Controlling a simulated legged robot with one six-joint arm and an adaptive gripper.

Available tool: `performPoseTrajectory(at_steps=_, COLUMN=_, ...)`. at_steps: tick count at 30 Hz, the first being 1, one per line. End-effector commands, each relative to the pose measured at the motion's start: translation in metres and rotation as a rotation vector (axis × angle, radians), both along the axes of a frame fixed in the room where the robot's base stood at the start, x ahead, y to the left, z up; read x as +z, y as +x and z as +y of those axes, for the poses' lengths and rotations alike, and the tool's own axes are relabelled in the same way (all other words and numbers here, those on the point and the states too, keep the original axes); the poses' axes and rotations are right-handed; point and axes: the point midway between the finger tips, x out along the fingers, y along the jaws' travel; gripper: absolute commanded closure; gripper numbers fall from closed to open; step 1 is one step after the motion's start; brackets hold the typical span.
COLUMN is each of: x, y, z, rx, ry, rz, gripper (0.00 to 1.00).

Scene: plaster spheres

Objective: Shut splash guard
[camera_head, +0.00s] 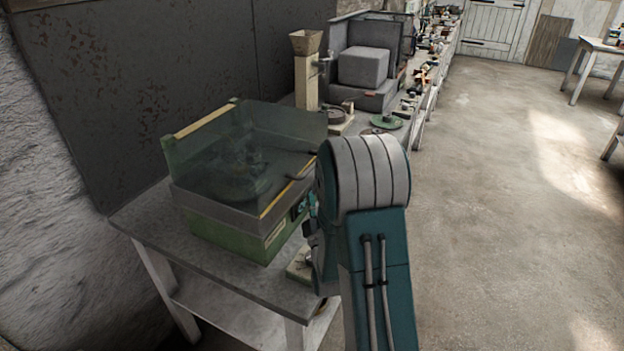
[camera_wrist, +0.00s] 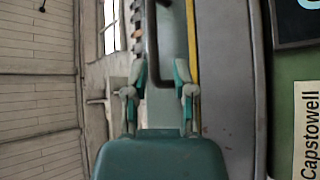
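The splash guard (camera_head: 225,155) is a smoky see-through screen with yellow edge strips on top of a green machine (camera_head: 228,237). A dark bar handle (camera_head: 301,167) shows at its right side; it also shows in the wrist view (camera_wrist: 152,40). My gripper (camera_head: 309,207) is at the machine's right side, mostly hidden behind my arm in the head view. In the wrist view my gripper (camera_wrist: 157,78) is open, with one finger on each side of the handle's lower end. Whether the fingers touch the handle is unclear.
The machine stands on a grey table (camera_head: 150,222) against a dark panel wall. A small block (camera_head: 299,266) lies at the table's front edge by my arm. Behind are a beige column with a hopper (camera_head: 306,70), a grey block (camera_head: 363,67) and a cluttered bench. The floor at right (camera_head: 510,200) is clear.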

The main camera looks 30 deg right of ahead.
Motion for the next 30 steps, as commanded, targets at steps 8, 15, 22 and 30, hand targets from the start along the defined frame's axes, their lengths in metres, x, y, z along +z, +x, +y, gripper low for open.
performPoseTrajectory(at_steps=8, x=-0.018, y=-0.032, z=0.011, rx=-0.002, ry=0.001, rz=0.003, gripper=0.66)
performPoseTrajectory(at_steps=15, x=-0.019, y=-0.035, z=0.012, rx=-0.002, ry=0.0, rz=0.001, gripper=0.66)
performPoseTrajectory(at_steps=22, x=-0.019, y=-0.035, z=0.012, rx=-0.002, ry=0.0, rz=0.001, gripper=0.66)
performPoseTrajectory(at_steps=30, x=-0.009, y=-0.025, z=0.016, rx=0.031, ry=0.054, rz=0.041, gripper=0.66)
